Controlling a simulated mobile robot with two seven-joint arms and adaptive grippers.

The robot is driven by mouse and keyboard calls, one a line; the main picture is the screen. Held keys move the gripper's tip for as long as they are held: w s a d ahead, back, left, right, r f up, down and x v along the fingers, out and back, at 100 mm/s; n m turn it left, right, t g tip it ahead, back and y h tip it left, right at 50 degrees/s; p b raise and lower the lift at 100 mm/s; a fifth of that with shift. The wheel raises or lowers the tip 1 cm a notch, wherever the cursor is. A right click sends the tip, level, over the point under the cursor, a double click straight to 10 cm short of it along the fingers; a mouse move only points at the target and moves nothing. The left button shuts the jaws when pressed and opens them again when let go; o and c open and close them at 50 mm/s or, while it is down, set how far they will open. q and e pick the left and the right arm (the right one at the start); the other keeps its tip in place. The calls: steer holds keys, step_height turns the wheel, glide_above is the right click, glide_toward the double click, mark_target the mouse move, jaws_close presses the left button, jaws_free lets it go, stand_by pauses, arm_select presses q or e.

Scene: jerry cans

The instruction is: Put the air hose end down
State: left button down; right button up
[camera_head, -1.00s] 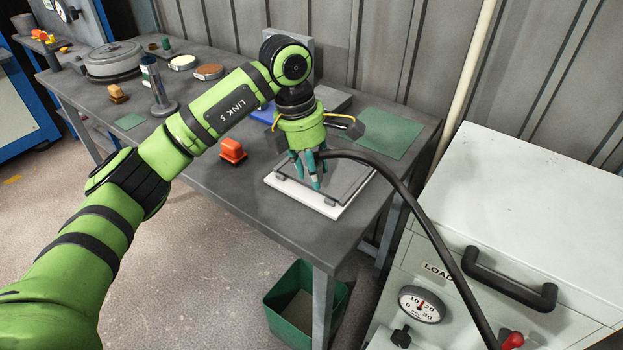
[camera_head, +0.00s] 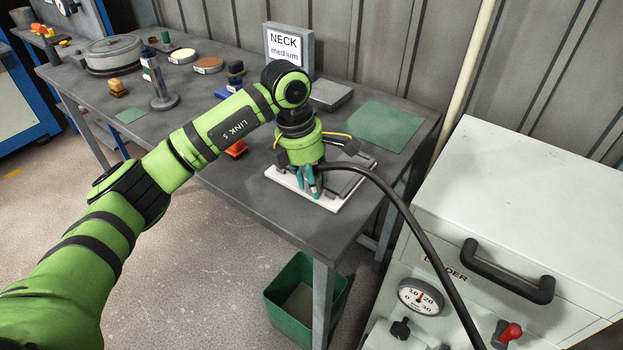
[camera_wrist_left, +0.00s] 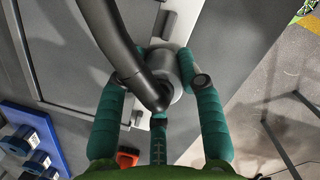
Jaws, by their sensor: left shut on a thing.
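The black air hose (camera_head: 408,211) runs from the white cabinet up to my left gripper (camera_head: 312,184). My left gripper, with teal fingers, is shut on the hose end, low over the white-edged grey plate (camera_head: 334,203) on the table. In the left wrist view the hose (camera_wrist_left: 118,45) bends into a grey round end (camera_wrist_left: 165,72) between the fingers of the left gripper (camera_wrist_left: 160,100). Whether the hose end touches the plate cannot be told. My right gripper is not in view.
The white cabinet (camera_head: 520,190) with a black handle (camera_head: 508,272) and gauge (camera_head: 420,297) stands at right. A green mat (camera_head: 375,126) lies bare at the back right. A green bin (camera_head: 300,300) stands below.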

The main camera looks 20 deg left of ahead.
arm_select(q)
steer(key=c, duration=1)
jaws_free()
steer(key=shift+s+f, duration=0.2)
steer(key=shift+f, duration=0.2)
steer(key=shift+o, duration=1)
steer(key=shift+w+f, duration=0.1)
